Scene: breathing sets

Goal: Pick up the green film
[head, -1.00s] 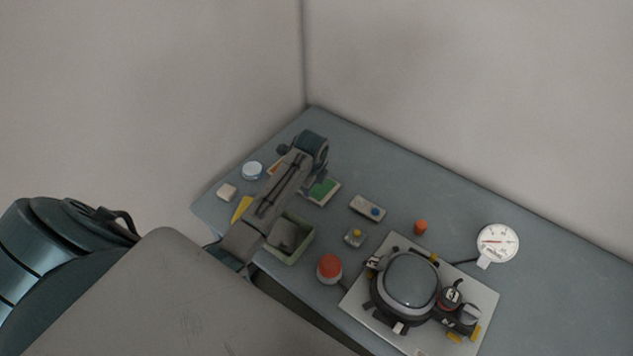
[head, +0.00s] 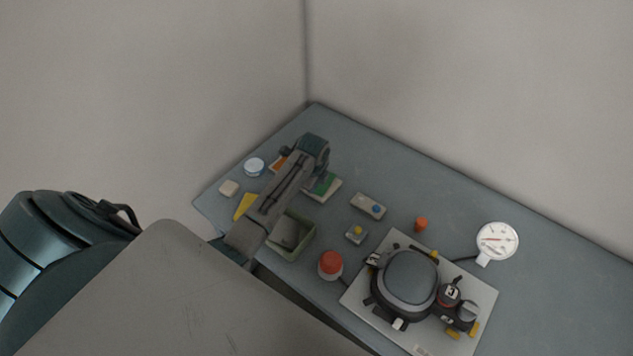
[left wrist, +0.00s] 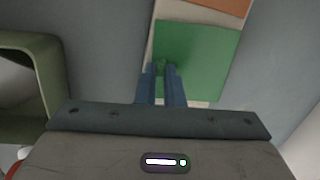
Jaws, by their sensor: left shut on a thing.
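The green film (left wrist: 200,55) is a flat green square lying on a pale card or pad in the left wrist view. In the head view the green film (head: 326,183) shows partly, beside my left arm's wrist. My left gripper (left wrist: 163,70) has its two blue fingers close together at the film's near left part, shut on the green film, with a small pinched bit between the tips. The film still appears to lie against the pale pad. In the head view the fingers are hidden behind my wrist. My right gripper is not in view.
An orange film (head: 278,163) and a yellow film (head: 245,206) lie nearby. A green open bin (head: 309,239) stands close to my left arm. A red-topped jar (head: 330,264), a device on a plate (head: 408,283) and a dial gauge (head: 497,240) stand rightward. The back of the table is clear.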

